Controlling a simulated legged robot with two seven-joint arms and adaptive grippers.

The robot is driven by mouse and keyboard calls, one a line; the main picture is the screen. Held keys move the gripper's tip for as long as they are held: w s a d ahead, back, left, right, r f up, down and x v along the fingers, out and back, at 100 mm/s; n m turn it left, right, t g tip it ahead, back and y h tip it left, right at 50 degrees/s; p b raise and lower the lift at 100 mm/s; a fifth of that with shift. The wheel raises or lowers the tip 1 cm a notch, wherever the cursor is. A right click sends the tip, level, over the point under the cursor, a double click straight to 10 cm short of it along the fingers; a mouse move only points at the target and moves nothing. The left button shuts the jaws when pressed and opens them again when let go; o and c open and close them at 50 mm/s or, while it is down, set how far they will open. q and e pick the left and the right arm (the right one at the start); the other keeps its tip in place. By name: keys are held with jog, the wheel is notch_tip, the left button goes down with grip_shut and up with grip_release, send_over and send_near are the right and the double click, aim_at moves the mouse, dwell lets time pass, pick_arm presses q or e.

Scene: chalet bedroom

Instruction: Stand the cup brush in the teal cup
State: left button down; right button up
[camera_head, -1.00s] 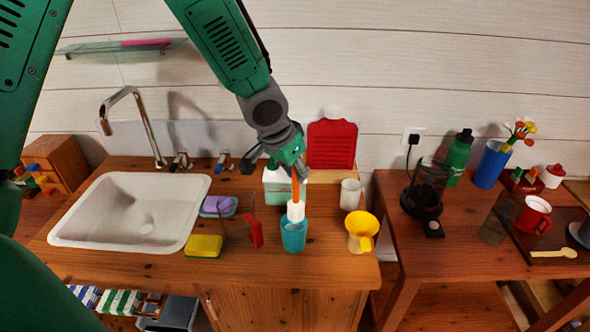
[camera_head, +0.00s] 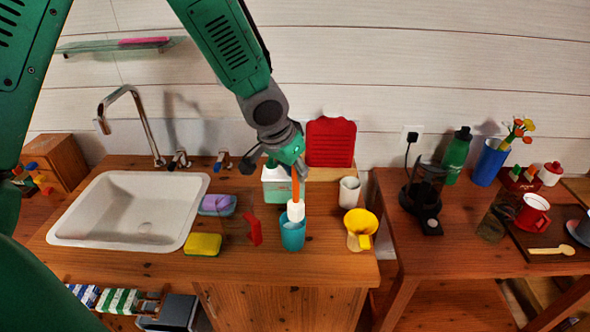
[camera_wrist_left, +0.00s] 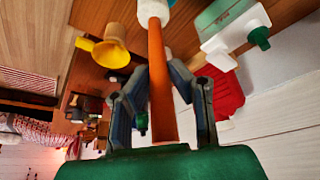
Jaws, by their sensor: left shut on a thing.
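The cup brush has an orange handle (camera_head: 295,185) and a white head (camera_head: 296,211). My left gripper (camera_head: 292,165) is shut on the upper handle and holds the brush nearly upright, head down. The teal cup (camera_head: 293,235) stands on the wooden counter directly below. The white head overlaps the cup's rim in the head view; how deep it sits inside is hard to tell. In the left wrist view the fingers close around the orange handle (camera_wrist_left: 158,80), with the white head (camera_wrist_left: 152,8) at the top edge. My right gripper is not in view.
A yellow cup-like vessel (camera_head: 359,229) and a white cup (camera_head: 349,191) stand right of the teal cup. A red item (camera_head: 254,229) and a yellow sponge (camera_head: 203,244) lie to its left, near the sink (camera_head: 130,212). A white-and-green container (camera_head: 275,185) stands behind.

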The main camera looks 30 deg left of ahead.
aim_at(293, 201)
pick_arm(q)
jog(key=shift+a+f, duration=0.1)
jog(key=shift+a, duration=0.35)
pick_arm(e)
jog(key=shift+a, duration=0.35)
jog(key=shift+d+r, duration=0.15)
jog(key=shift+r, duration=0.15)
pick_arm(q)
jog(key=shift+d, duration=0.1)
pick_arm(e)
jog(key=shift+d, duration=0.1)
